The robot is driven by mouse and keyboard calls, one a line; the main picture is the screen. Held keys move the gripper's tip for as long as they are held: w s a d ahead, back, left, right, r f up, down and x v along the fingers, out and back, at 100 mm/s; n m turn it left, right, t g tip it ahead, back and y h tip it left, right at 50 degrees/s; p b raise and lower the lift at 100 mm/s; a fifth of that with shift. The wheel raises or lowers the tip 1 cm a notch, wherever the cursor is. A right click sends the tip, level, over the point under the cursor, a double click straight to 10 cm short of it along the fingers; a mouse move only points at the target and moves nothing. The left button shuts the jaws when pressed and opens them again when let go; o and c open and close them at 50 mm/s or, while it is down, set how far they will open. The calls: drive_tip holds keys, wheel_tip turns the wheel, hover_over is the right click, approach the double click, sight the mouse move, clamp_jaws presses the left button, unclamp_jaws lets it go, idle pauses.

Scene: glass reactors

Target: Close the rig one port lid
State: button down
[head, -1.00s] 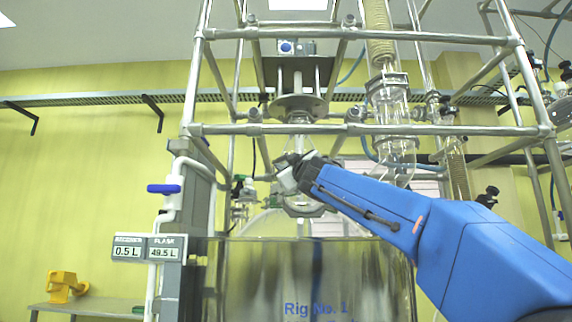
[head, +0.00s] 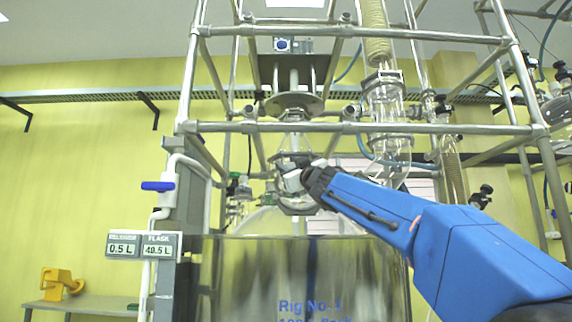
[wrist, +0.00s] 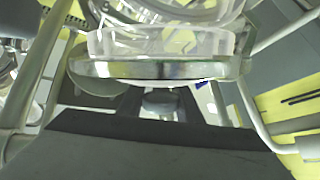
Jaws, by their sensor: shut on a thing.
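The rig one vessel (head: 300,275), marked "Rig No. 1", stands in the middle of the head view, with its glass dome (head: 265,222) above the metal wall. My gripper (head: 288,182) is at the glass neck above the dome, reaching in from the right. In the wrist view, a clear round glass piece with a metallic rim (wrist: 165,69), seemingly the port lid, lies close ahead of my dark fingers (wrist: 160,102). My gripper is shut on a small part there, seemingly the lid's handle. My arm and the glass hide how the lid sits on the port.
Metal frame bars (head: 350,128) cross in front of and above the neck. A glass column (head: 388,115) stands right of it. A display box (head: 143,245) and a blue-handled valve (head: 158,186) are at left. A yellow device (head: 62,284) rests on a side bench.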

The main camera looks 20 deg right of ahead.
drive_tip(key=shift+d+f+y, duration=0.1)
drive_tip(key=shift+d+y, duration=0.15)
drive_tip(key=shift+y, duration=0.25)
drive_tip(key=c, duration=1.3)
unclamp_jaws()
drive_tip(key=shift+w, duration=0.1)
drive_tip(key=v, duration=1.7)
drive_tip(key=shift+s+f, duration=0.15)
drive_tip(key=shift+s, duration=0.05)
